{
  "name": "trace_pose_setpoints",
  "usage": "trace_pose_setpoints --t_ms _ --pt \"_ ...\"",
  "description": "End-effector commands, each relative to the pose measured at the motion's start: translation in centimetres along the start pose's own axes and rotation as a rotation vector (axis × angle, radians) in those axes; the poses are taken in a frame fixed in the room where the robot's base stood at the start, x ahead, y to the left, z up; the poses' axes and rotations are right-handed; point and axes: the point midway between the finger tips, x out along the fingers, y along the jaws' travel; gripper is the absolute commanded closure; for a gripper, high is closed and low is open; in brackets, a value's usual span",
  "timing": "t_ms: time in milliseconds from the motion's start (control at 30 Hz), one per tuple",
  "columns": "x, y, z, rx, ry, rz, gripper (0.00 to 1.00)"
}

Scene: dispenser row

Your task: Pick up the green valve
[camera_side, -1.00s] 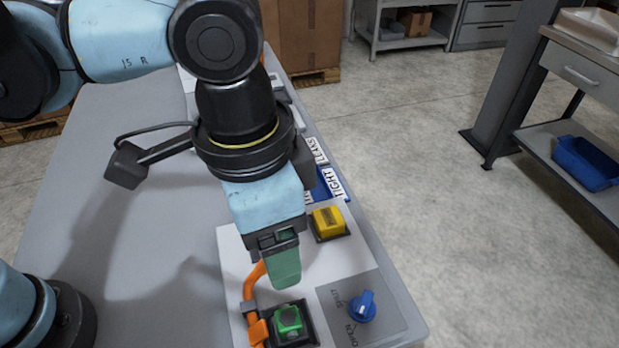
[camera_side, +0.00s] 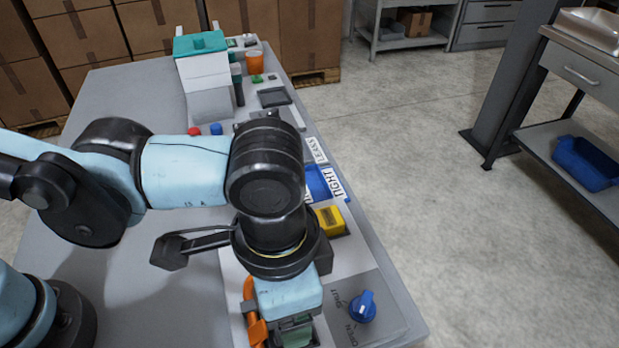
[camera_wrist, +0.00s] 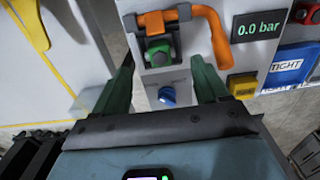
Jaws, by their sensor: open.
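The green valve (camera_wrist: 158,52) is a small green block in a dark square mount, beside an orange pipe (camera_wrist: 182,12). In the wrist view it lies between the two green fingers of my gripper (camera_wrist: 161,63), with a gap on each side. My gripper is open and empty. In the side view my gripper (camera_side: 295,330) is over the valve's place and hides it. I cannot tell how high the fingertips are above the valve.
A blue knob (camera_side: 362,307) marked open and shut sits right of my gripper. A yellow block (camera_side: 331,221) and a blue tray marked tight (camera_side: 319,183) lie farther back. A teal-topped box (camera_side: 203,68) stands at the far end. The table's left side is clear.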

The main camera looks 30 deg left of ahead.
Motion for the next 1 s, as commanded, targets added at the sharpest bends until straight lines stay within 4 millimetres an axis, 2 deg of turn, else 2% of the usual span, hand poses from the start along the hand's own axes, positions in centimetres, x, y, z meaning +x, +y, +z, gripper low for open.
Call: trace_pose_setpoints --t_ms 300,667,1000 --pt "3.8 0.0 -0.1 0.0 0.0 0.0 0.27" --pt "4.4 0.0 0.0 0.0 0.0 0.0 0.27" --pt "4.4 0.0 0.0 0.0 0.0 0.0 0.79"
